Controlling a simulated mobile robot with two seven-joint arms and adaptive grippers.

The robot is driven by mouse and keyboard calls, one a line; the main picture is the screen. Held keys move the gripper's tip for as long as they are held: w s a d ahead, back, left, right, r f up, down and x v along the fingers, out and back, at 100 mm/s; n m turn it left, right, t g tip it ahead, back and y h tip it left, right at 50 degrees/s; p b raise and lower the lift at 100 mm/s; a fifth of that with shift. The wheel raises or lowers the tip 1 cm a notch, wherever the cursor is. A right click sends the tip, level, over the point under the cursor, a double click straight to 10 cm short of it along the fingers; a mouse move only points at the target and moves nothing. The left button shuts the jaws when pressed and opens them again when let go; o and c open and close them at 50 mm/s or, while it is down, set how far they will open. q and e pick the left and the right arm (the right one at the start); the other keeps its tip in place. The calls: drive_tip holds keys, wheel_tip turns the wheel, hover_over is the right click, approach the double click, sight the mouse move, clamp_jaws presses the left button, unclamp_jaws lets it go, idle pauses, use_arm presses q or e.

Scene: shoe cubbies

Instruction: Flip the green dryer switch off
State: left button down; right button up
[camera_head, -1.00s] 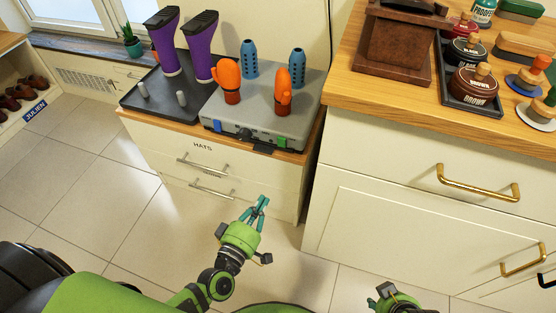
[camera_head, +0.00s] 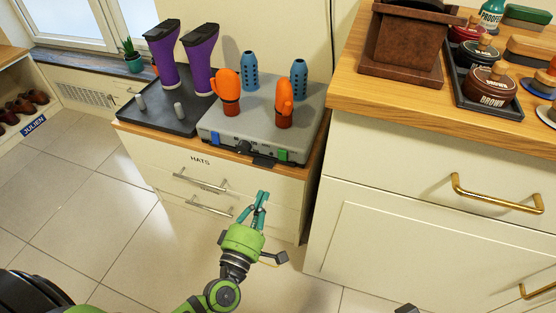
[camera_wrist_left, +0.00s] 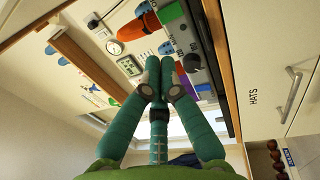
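The green dryer switch (camera_head: 282,155) is on the right part of the front face of the grey dryer box (camera_head: 211,115). A blue switch (camera_head: 216,138) is at the left of the same face, with a dark knob (camera_head: 244,147) between them. In the left wrist view the green switch (camera_wrist_left: 171,12) shows near the top edge. My left gripper (camera_head: 262,194) is in front of the hats drawers, below the dryer and apart from it. Its teal fingers (camera_wrist_left: 166,64) come together at the tips with nothing visible between them. Whether the switch is on cannot be told.
Orange gloves (camera_head: 227,85) and blue perforated posts (camera_head: 249,69) stand on the dryer. A taller cabinet (camera_head: 400,185) with brass handles stands close on the right. Floor at left is open.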

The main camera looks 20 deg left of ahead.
use_arm(q)
approach(282, 152)
drive_tip(key=w, duration=0.6)
drive_tip(key=shift+r+b, duration=0.35)
drive_tip(key=shift+w+r, duration=0.1)
drive_tip(key=shift+w, duration=0.4)
use_arm(e)
drive_tip(key=w+t, duration=0.1)
drive_tip(key=w+a+r+t, duration=0.1)
drive_tip(key=w, duration=0.1)
drive_tip(key=w+r, duration=0.1)
drive_tip(key=shift+w+a+r+t, duration=0.1)
drive_tip(key=shift+w+a+t, duration=0.1)
drive_tip(key=shift+a+t, duration=0.2)
use_arm(q)
drive_tip(key=shift+w+r, duration=0.1)
drive_tip(key=shift+w, duration=0.15)
use_arm(e)
drive_tip(key=shift+s+d+f+g, duration=0.25)
drive_tip(key=shift+s+f+g, duration=0.1)
drive_tip(key=shift+s, duration=0.2)
drive_tip(key=shift+s+d+f+g, duration=0.2)
drive_tip(key=shift+s+f+g, duration=0.15)
drive_tip(key=shift+s, duration=0.3)
